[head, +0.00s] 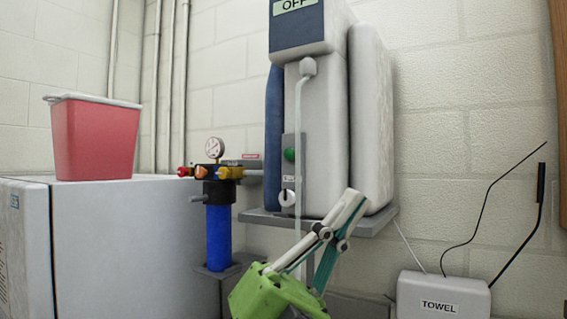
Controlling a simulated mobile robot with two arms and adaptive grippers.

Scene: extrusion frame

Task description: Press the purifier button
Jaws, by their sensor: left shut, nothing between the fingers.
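The purifier (322,135) is a tall white unit on a grey wall shelf. Its dark blue display (297,5) at the top reads "OFF" and is cut by the picture's top edge. A round green button (289,154) sits on a grey plate low on its front left. My left gripper (354,202) has a green body and pale fingers, shut and empty. It points up and right, with its tips over the purifier's lower right part, below and right of the green button. Whether it touches the purifier I cannot tell. My right gripper is out of view.
A blue filter (219,235) with a gauge (214,147) stands left. A red bin (95,138) rests on a grey cabinet (135,235). A towel box (442,296) is lower right.

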